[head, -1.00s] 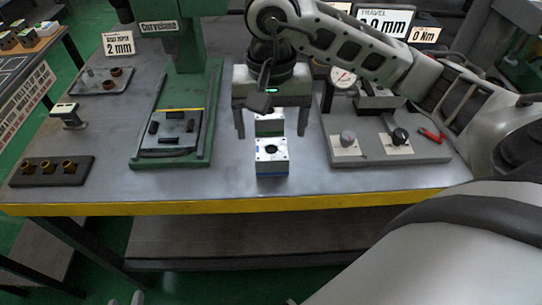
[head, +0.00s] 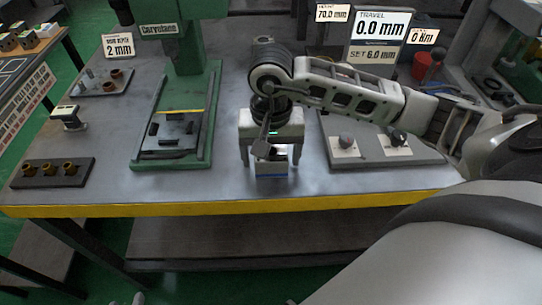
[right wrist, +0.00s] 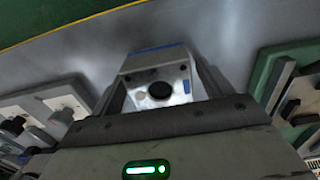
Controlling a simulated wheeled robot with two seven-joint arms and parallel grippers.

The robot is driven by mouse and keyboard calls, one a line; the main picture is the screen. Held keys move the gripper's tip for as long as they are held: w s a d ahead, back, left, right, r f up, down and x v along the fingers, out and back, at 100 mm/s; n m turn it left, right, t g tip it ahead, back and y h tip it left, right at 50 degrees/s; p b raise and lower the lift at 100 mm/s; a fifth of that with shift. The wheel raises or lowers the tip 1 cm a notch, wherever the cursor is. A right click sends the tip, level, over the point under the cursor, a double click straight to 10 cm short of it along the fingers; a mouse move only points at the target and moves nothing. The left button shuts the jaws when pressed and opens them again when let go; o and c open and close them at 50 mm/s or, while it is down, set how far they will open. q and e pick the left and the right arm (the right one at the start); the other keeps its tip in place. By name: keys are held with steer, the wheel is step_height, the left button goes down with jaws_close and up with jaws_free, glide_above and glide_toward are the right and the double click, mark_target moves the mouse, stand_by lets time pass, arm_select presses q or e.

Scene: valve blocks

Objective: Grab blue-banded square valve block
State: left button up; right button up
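The blue-banded square valve block (head: 271,179) stands upright near the front edge of the bench. It is pale, with a blue band low on its front face. In the right wrist view the block (right wrist: 155,69) shows a dark round bore on top. My right gripper (head: 270,160) points down over it, one finger at each side. In the right wrist view the fingers look open, with the block between them. My gripper hides much of the block's top in the head view. My left gripper is not in view.
A green press (head: 208,120) stands left of the block. A grey plate with knobs (head: 385,158) lies to the right. A dark strip with brass fittings (head: 52,173) lies far left. The bench's yellow front edge (head: 250,208) is close. Bare bench separates these.

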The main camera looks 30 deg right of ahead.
steer(key=c, duration=1)
steer(key=shift+r, duration=0.1)
steer(key=shift+c, duration=0.7)
steer(key=shift+r, duration=0.1)
